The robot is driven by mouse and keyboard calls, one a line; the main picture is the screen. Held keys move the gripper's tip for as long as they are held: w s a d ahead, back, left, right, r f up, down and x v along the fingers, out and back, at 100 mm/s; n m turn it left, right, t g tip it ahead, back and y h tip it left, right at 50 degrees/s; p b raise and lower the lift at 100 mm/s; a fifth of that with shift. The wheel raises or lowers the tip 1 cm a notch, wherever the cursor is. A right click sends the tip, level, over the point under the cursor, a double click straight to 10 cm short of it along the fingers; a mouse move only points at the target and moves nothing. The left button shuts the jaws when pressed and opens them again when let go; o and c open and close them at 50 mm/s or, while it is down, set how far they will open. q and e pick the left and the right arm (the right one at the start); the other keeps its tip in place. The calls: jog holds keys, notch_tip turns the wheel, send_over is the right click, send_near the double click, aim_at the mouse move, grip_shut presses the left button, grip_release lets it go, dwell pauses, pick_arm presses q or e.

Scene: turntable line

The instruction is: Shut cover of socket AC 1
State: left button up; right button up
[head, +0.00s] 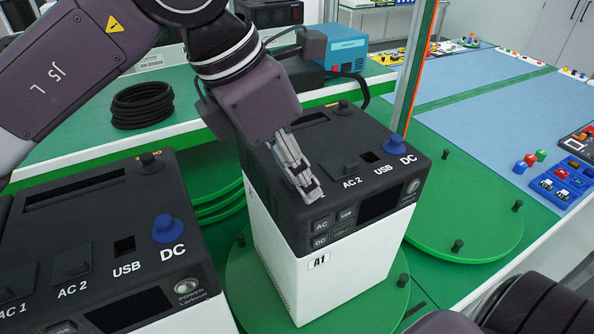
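A white and black power unit marked A1 (318,262) stands on a green round turntable (255,290). My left gripper (308,188) points down at the left front of its black top, left of the AC 2 cover (346,167). Its fingers look close together, with nothing seen between them. The gripper hides the AC 1 area there, so I cannot tell how that cover stands or whether the fingertips touch it. A second unit (90,235) at the lower left also has an AC 1 label (12,312), at the picture's edge. My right gripper is out of view.
Blue DC caps (397,146) rise from the unit tops. A green post (415,70) stands behind the A1 unit. A black cable coil (142,104) and a blue box (343,48) lie on the back table. The right turntable (470,215) is empty apart from pegs.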

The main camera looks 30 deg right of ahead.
pick_arm(q)
jog(key=shift+w, duration=0.1)
jog(key=shift+a+r, duration=0.15)
jog(key=shift+r, duration=0.15)
jog(key=v, duration=1.1)
jog(key=shift+r, duration=0.2)
